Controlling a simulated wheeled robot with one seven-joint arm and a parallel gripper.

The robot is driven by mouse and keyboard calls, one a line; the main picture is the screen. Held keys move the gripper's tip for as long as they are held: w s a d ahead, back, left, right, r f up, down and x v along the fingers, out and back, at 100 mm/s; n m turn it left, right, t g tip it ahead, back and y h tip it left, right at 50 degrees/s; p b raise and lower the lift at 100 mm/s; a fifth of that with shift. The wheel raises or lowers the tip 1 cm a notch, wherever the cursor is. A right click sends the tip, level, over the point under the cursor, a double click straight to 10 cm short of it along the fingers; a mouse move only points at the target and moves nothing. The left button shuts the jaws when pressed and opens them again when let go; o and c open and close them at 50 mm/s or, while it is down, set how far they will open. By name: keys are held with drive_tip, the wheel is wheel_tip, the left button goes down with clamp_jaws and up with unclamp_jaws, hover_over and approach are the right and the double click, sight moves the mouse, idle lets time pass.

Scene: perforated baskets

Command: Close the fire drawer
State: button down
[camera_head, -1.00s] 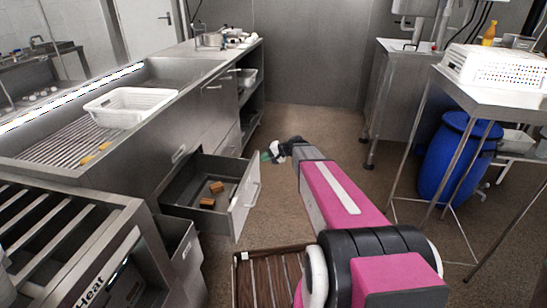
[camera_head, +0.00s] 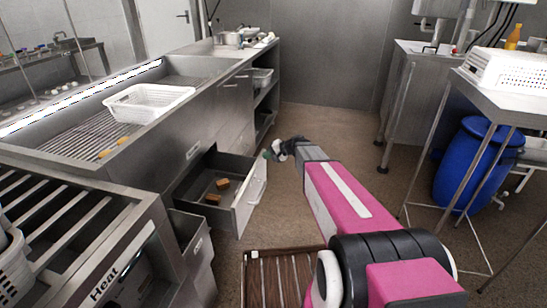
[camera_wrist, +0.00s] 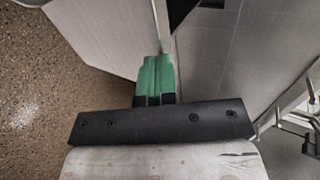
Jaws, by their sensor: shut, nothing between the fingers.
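An open drawer (camera_head: 249,203) stands out from the steel counter in the head view. Two small brown blocks (camera_head: 218,190) lie inside it. Its front panel has a pale handle. No label on it can be read. My gripper (camera_head: 272,153) is just beyond the drawer front's far end; whether it touches cannot be told. In the wrist view my gripper's green fingers (camera_wrist: 157,75) are together and empty, close to the edge of a pale panel (camera_wrist: 95,38). A grey face lies to their right.
A white perforated basket (camera_head: 148,103) sits on the counter. A slatted brown surface (camera_head: 275,278) lies low in front. A unit marked "Heat" (camera_head: 105,282) is at the near left. A blue barrel (camera_head: 470,170) stands under the right table. The central floor beyond my gripper is clear.

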drive_tip(key=w+a, duration=0.4)
drive_tip(key=a, duration=0.7)
drive_tip(key=w+a, duration=0.4)
drive_tip(key=a, duration=0.7)
